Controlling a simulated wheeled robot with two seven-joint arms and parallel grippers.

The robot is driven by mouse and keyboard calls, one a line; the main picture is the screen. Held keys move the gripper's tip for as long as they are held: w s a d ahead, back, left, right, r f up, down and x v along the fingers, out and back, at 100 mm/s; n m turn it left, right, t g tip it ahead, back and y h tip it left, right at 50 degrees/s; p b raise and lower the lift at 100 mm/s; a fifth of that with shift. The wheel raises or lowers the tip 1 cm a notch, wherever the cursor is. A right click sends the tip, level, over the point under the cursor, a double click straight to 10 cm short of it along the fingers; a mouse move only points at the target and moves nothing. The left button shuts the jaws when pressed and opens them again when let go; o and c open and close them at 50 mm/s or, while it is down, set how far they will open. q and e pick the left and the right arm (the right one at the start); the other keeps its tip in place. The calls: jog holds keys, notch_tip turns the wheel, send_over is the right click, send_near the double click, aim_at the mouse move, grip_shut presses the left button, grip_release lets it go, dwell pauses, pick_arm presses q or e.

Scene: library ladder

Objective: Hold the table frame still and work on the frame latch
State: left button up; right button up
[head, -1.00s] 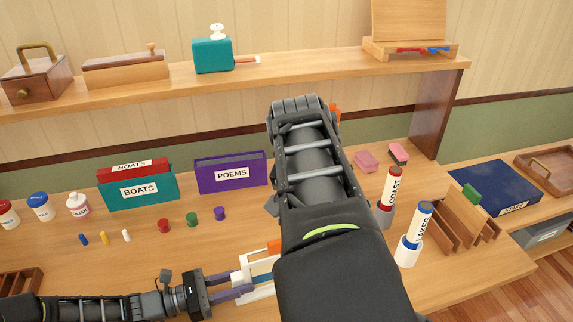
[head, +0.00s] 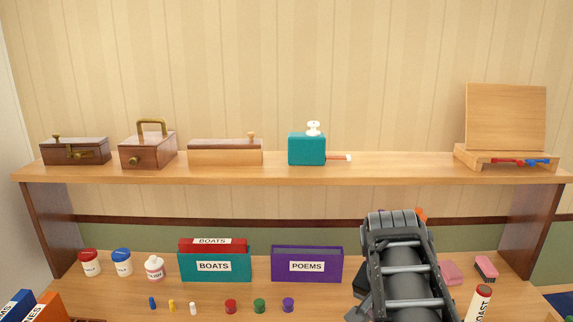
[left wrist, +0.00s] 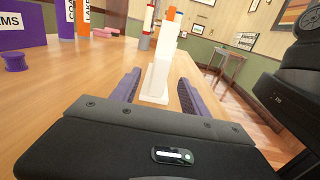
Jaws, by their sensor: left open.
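The white table frame (left wrist: 160,62) stands on the wooden table in the left wrist view, with an orange part (left wrist: 171,13) at its top. I cannot tell whether this orange part is the latch. My left gripper (left wrist: 158,82) is open, with its purple fingers to either side of the frame's near end and a gap showing on each side.
A raised shelf (head: 350,174) spans the back, holding wooden boxes and a teal box (head: 306,149). On the table below are a teal BOATS bin (head: 214,267), a purple POEMS bin (head: 306,265), jars and small coloured pegs. A COAST tube (head: 479,303) stands at right.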

pick_arm(q)
jog(key=a, duration=0.6)
jog(key=shift+s, duration=0.25)
jog(key=shift+d, duration=0.1)
